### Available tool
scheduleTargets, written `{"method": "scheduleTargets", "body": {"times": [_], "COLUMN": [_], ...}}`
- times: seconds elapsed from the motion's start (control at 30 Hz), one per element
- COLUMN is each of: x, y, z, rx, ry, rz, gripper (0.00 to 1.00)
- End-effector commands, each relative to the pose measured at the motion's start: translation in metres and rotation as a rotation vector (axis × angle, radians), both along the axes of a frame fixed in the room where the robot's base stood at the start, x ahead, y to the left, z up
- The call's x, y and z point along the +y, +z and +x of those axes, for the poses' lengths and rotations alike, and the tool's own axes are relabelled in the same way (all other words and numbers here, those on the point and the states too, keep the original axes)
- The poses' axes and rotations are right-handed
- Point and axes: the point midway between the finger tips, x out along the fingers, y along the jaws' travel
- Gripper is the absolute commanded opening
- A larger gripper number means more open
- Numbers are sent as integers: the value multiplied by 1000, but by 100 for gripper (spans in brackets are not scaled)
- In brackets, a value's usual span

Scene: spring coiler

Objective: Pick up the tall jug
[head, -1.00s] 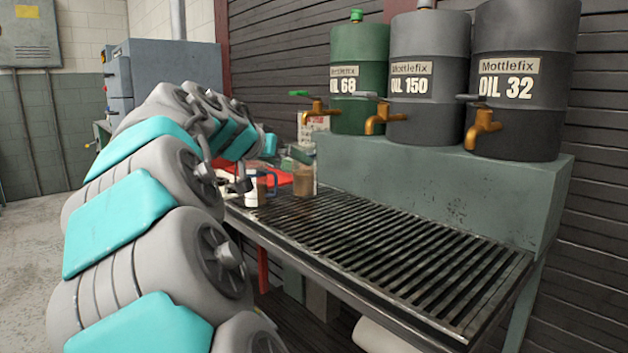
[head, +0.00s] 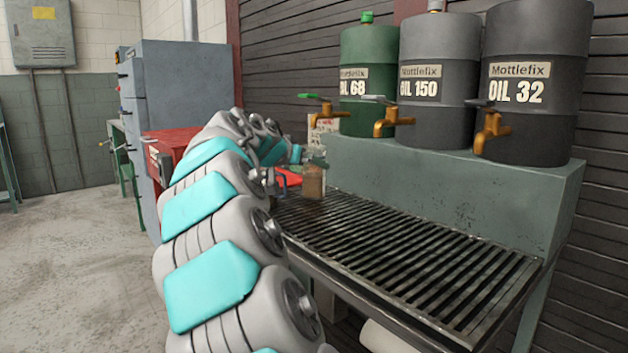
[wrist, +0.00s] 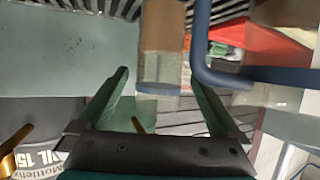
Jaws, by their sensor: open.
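A clear container with brown contents (head: 313,182) stands at the far left end of the drip grating. It also shows upside down in the wrist view (wrist: 162,45), in the gap between my fingers. A blue handle (head: 282,184) shows just left of it, its vessel mostly hidden behind my arm. I cannot tell for sure which is the tall jug. My gripper (wrist: 160,82) is open, with nothing clasped.
The slatted grating (head: 400,250) is clear in front. Behind it, a green-grey ledge (head: 450,185) bears oil drums with brass taps, a grey one (head: 437,110) among them. A red thing (head: 289,177) lies behind the containers. A red cabinet (head: 168,150) stands at left.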

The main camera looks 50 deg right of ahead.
Motion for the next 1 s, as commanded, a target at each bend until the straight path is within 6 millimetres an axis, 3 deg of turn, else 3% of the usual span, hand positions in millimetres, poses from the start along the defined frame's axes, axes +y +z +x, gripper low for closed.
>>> {"method": "scheduleTargets", "body": {"times": [0.3,0.57,1.0], "x": [-37,-39,-39], "y": [-18,-19,-19], "z": [10,11,11], "rx": [2,1,1], "ry": [-3,-1,-1], "rz": [3,1,1], "gripper": [100,99,49]}}
